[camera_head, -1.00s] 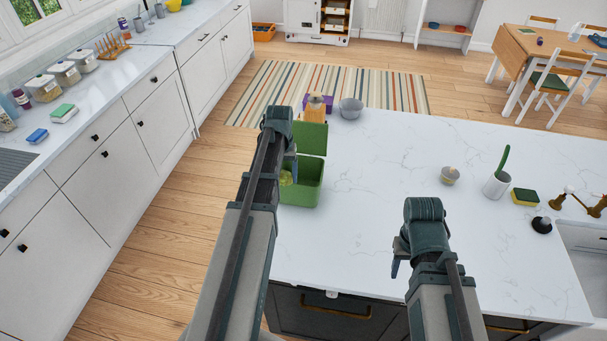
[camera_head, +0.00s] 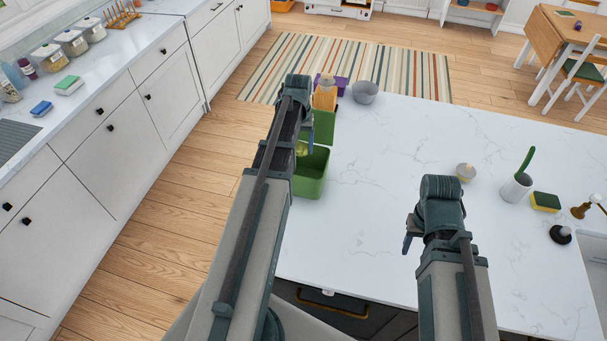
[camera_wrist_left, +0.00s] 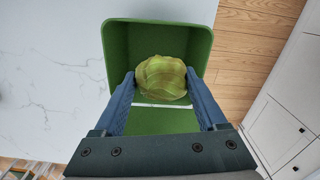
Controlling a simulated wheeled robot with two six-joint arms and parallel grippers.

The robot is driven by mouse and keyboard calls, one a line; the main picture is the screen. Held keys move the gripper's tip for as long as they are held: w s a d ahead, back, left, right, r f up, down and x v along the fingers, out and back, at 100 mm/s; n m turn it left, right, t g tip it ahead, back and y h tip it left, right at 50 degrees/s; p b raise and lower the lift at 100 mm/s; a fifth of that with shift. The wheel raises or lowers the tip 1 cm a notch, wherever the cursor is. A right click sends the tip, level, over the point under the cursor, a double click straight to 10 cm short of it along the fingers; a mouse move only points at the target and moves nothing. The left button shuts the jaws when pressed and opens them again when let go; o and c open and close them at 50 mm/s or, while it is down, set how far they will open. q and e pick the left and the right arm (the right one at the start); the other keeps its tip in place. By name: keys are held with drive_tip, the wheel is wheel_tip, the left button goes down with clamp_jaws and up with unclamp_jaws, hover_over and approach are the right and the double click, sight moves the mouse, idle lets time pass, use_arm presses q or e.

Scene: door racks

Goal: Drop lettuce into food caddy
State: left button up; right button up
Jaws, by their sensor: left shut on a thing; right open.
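The green food caddy (camera_head: 313,182) stands open at the left edge of the white island, its lid (camera_head: 323,127) raised at the far side. My left gripper (camera_head: 306,143), partly hidden by its own arm, is shut on the yellow-green lettuce (camera_head: 301,149). In the left wrist view, the lettuce (camera_wrist_left: 162,80) sits between the two blue fingers of the gripper (camera_wrist_left: 160,84), with the caddy (camera_wrist_left: 118,42) behind it. The lettuce lies over the caddy's opening; its exact height is unclear. My right gripper (camera_head: 408,241) is open and empty above the island, away from the caddy.
An orange bottle (camera_head: 325,94), a purple box (camera_head: 342,86) and a grey bowl (camera_head: 365,92) stand beyond the caddy. A small bowl (camera_head: 465,172), a white pot (camera_head: 516,188) and a sponge (camera_head: 546,202) are at the right. The island's middle is clear.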

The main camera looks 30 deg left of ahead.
use_arm(q)
wheel_tip(320, 180, down, 5)
drive_tip(key=b, duration=0.4)
drive_tip(key=shift+f+b, duration=0.15)
drive_tip(key=shift+b, duration=0.25)
drive_tip(key=o, duration=1.3)
drive_tip(key=shift+c, duration=0.2)
wheel_tip(320, 180, up, 14)
drive_tip(key=p, duration=1.4)
drive_tip(key=shift+f, duration=0.1)
